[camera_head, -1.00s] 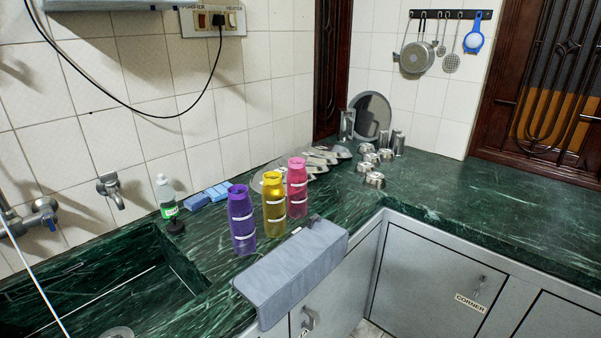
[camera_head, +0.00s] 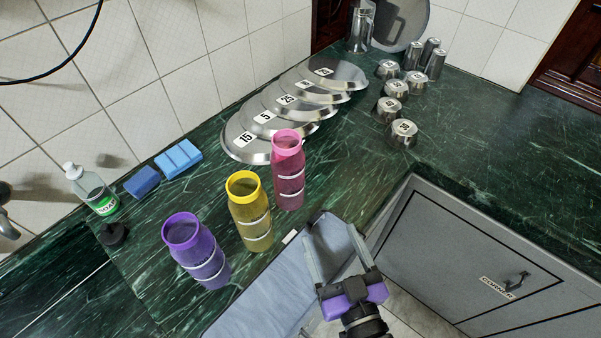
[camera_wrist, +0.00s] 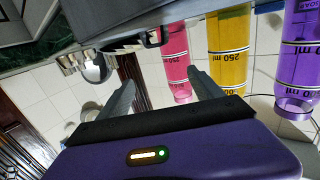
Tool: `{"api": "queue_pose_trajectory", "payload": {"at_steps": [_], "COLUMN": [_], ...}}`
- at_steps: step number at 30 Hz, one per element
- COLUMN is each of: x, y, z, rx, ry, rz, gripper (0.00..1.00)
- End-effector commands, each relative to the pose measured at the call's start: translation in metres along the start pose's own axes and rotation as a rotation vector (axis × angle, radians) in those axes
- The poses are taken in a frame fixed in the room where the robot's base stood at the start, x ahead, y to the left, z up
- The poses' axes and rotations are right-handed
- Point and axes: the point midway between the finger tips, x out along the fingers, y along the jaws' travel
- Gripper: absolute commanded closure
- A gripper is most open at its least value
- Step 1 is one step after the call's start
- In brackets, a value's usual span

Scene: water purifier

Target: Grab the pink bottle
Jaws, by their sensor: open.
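The pink bottle (camera_head: 288,172) stands upright on the green marble counter, at the right end of a row with the yellow bottle (camera_head: 249,212) and the purple bottle (camera_head: 196,252). My gripper (camera_head: 330,234) is open and empty, to the right of and nearer than the pink bottle, over the grey cloth at the counter's edge. In the wrist view, which is turned upside down, the pink bottle (camera_wrist: 177,62) shows ahead between the two fingers (camera_wrist: 160,90), apart from them. The yellow bottle (camera_wrist: 229,45) is beside the right finger there.
Numbered steel plates (camera_head: 251,148) lie behind the bottles. Several steel cups (camera_head: 402,133) stand at the right. A grey cloth (camera_head: 262,300) hangs over the front edge. Blue sponges (camera_head: 179,158) and a soap bottle (camera_head: 92,190) are at left.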

Motion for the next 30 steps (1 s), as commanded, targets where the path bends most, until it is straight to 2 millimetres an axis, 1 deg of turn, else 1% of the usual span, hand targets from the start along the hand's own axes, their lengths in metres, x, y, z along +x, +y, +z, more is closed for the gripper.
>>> {"api": "queue_pose_trajectory", "payload": {"at_steps": [1, 3, 6, 11, 14, 18, 22, 30], "x": [0.021, 0.04, 0.058, 0.072, 0.084, 0.108, 0.126, 0.144], "y": [-0.01, -0.019, -0.029, -0.036, -0.037, -0.038, -0.04, -0.041], "z": [-0.011, -0.02, -0.028, -0.035, -0.036, -0.038, -0.039, -0.04], "rx": [-0.003, -0.006, -0.009, -0.011, -0.011, -0.012, -0.012, -0.012], "ry": [0.018, 0.031, 0.042, 0.05, 0.051, 0.051, 0.051, 0.051], "rz": [-0.021, -0.039, -0.056, -0.066, -0.067, -0.067, -0.066, -0.066], "gripper": [0.24, 0.24, 0.24, 0.24, 0.24, 0.24, 0.24, 0.24]}}
